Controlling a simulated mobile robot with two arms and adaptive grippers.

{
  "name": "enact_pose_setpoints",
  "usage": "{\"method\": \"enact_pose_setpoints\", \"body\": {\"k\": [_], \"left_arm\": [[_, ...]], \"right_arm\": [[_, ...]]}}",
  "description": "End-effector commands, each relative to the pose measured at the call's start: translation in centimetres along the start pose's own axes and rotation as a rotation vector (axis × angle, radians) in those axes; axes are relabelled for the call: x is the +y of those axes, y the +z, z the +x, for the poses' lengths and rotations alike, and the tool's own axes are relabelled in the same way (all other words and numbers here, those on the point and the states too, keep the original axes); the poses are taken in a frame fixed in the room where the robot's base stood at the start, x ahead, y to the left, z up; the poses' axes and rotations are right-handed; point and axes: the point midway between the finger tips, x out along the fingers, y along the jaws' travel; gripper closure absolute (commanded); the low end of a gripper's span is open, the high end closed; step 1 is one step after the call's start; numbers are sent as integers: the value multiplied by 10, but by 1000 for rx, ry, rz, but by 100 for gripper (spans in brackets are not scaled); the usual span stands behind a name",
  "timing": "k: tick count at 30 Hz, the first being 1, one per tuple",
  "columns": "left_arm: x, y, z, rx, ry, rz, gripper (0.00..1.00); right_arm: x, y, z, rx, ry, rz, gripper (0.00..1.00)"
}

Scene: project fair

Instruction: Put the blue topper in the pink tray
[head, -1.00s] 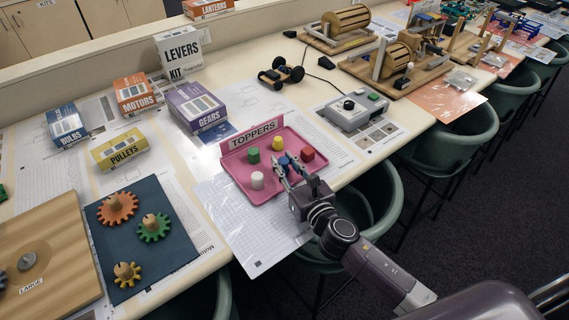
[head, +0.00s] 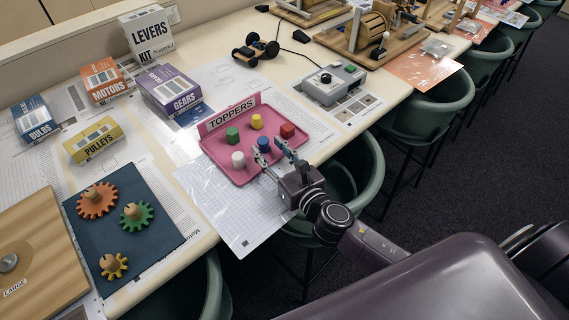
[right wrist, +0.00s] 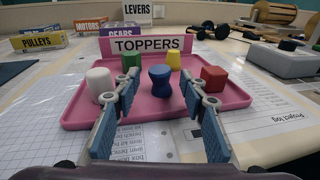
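The pink tray (head: 250,166) with its TOPPERS sign lies on the table. The small blue topper (head: 263,142) stands upright in the tray, among the other toppers. In the right wrist view, the blue topper (right wrist: 160,82) stands on the tray floor in line with the gap between my fingers. My right gripper (head: 271,151) is open and empty at the tray's front edge, its fingers apart with the topper beyond or between their tips. My left gripper is not in view.
White (head: 238,159), green (head: 232,134), yellow (head: 256,121) and red (head: 287,130) toppers share the tray. A navy mat (head: 160,235) with gears lies left. A grey control box (head: 333,84) stands right. Green chairs (head: 357,165) line the table edge.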

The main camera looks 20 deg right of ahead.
Motion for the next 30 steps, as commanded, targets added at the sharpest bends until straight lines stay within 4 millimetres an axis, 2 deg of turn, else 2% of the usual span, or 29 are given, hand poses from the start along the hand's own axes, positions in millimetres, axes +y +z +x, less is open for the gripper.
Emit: {"method": "enact_pose_setpoints", "body": {"k": [1,6,12,18,30], "left_arm": [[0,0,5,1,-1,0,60],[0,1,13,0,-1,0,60],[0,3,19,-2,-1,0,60],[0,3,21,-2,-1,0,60],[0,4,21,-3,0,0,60]], "right_arm": [[0,-4,-13,2,1,-1,61],[0,-1,-48,-2,0,-2,61],[-1,2,-74,-6,-1,-3,61],[-1,4,-83,-8,-2,-3,61],[-1,5,-84,-9,-2,-3,61]]}}
